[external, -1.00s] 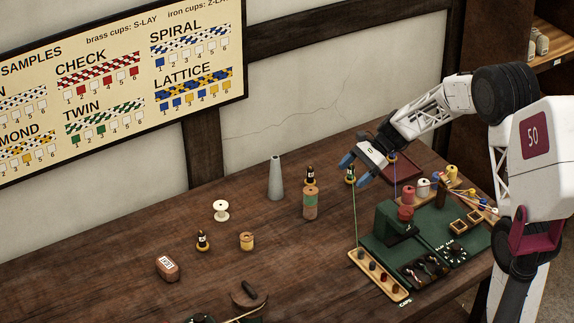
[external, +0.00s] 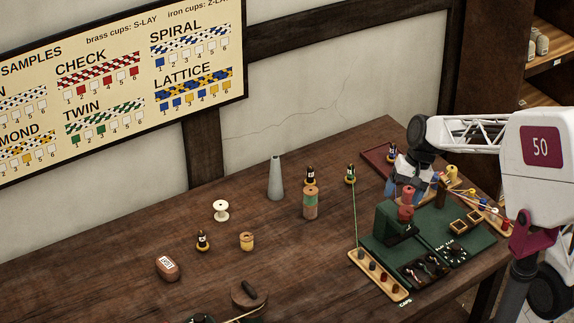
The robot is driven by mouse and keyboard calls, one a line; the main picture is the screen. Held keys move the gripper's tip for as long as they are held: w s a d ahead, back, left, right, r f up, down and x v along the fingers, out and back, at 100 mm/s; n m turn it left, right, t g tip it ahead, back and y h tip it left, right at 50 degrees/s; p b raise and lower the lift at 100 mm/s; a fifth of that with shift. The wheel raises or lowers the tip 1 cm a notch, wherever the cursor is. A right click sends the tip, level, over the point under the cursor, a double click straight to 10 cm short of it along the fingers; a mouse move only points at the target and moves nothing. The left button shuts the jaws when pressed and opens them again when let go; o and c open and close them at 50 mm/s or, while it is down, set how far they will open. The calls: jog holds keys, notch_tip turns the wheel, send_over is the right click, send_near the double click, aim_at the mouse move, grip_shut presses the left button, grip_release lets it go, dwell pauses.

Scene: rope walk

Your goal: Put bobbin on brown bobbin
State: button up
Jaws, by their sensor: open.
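My gripper (external: 413,188) points down over the rear of the green board, among the bobbins there, with its blue fingertips apart. A red bobbin (external: 407,193) shows just in front of it, above another red bobbin (external: 405,213); whether the fingers touch either is unclear. A yellow bobbin (external: 452,172) stands to the right of my gripper. A tan bobbin (external: 247,241) and a white spool (external: 221,210) stand further left. Which one is the brown bobbin is unclear.
The green board (external: 430,228) carries a green block (external: 393,225) and wooden trays. A grey cone (external: 275,178), a dark bobbin with a green thread (external: 350,174) and a brown weight (external: 167,268) stand on the table.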

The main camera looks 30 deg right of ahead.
jog(key=s+d+n+t+h, duration=0.1)
jog(key=s+n+h, duration=0.1)
jog(key=s, duration=0.6)
jog(key=s+d+r+n+t+h, duration=0.1)
jog(key=s+n, duration=0.3)
jog(key=s, duration=0.4)
jog(key=shift+s+d+r+t+h, duration=0.2)
jog(key=shift+d+t+h, duration=0.1)
jog(key=shift+h, duration=0.5)
